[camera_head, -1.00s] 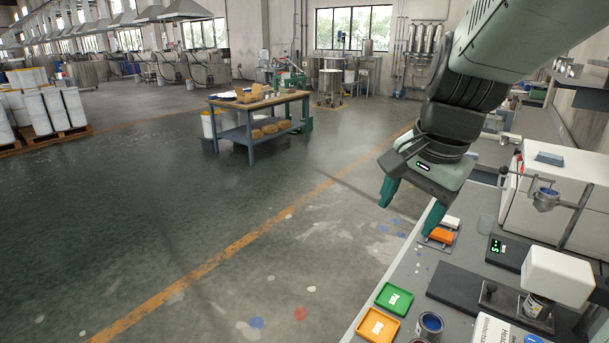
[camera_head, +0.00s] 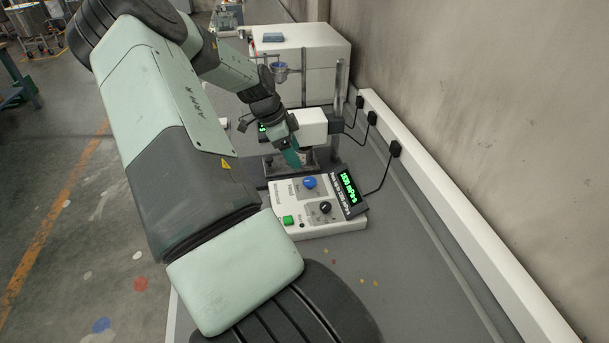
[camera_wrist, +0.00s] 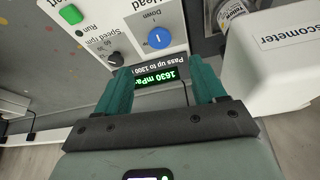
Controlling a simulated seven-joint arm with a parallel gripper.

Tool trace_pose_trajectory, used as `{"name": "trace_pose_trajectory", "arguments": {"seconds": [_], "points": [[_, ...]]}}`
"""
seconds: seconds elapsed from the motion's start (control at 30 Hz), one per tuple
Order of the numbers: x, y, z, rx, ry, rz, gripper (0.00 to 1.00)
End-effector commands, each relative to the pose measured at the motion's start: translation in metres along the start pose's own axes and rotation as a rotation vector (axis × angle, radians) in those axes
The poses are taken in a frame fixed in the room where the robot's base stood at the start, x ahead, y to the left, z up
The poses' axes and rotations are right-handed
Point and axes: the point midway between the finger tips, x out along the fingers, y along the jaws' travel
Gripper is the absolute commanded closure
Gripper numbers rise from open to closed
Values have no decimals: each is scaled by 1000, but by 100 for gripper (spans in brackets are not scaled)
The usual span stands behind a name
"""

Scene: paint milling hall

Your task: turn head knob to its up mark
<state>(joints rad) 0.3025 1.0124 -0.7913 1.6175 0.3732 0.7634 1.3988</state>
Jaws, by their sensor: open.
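The head knob is a round blue knob (camera_head: 309,182) on the white control panel (camera_head: 283,197). In the wrist view the blue knob (camera_wrist: 159,38) shows a short white line on its face, and a "Down" label is beside it. I cannot tell surely which end of the line points. My gripper (camera_head: 291,157) is over the bench, just behind the panel in the head view. In the wrist view the green fingers (camera_wrist: 163,88) are apart and empty, with the knob beyond their tips, between them in the picture and not touched.
The white viscometer head (camera_head: 313,126) is close beside my gripper, above a paint cup (camera_wrist: 225,12). A black speed knob (camera_head: 325,207), a green button (camera_head: 288,220) and a lit display (camera_head: 348,187) are near the blue knob.

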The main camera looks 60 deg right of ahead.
Motion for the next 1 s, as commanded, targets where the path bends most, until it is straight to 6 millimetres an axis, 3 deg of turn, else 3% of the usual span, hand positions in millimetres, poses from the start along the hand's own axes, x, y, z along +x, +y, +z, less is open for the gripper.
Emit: {"name": "trace_pose_trajectory", "arguments": {"seconds": [0.5,0.7,1.0], "points": [[87,1,0,-1,-2,2,30],[101,0,1,-3,-2,0,30],[102,0,1,-3,-2,0,34]]}}
